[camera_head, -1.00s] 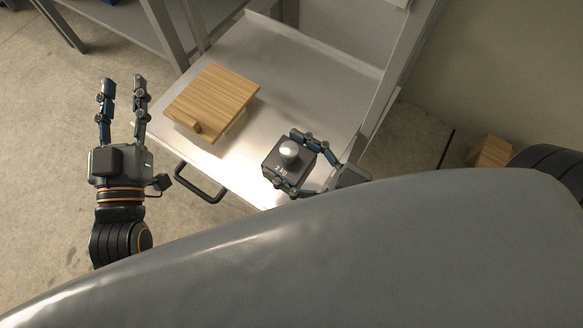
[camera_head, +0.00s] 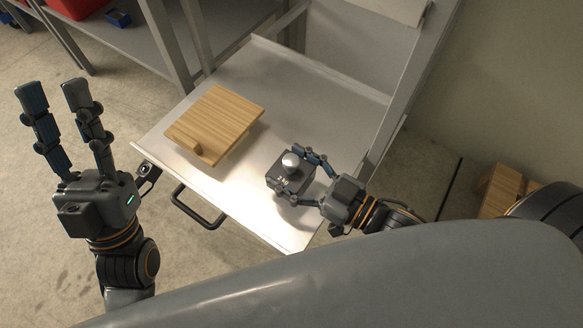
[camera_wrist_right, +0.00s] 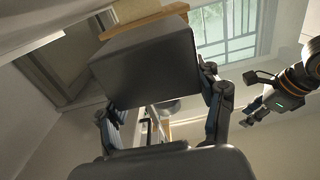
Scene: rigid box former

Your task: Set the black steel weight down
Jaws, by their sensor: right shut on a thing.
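The black steel weight (camera_head: 289,180) is a dark block with a round silver knob on top. My right gripper (camera_head: 309,176) is shut on it, with its fingers around the block's sides, over the front right part of the metal tray. In the right wrist view the weight (camera_wrist_right: 147,62) fills the middle, between the fingers of my right gripper (camera_wrist_right: 165,105). I cannot tell whether its underside touches the tray. My left gripper (camera_head: 52,92) is open and empty, left of the tray over the floor.
A wooden board with a small block handle (camera_head: 216,122) lies on the left part of the metal tray (camera_head: 318,92). A black handle (camera_head: 197,207) sticks out from the tray's front edge. Grey posts stand behind and to the right. The tray is bare behind the weight.

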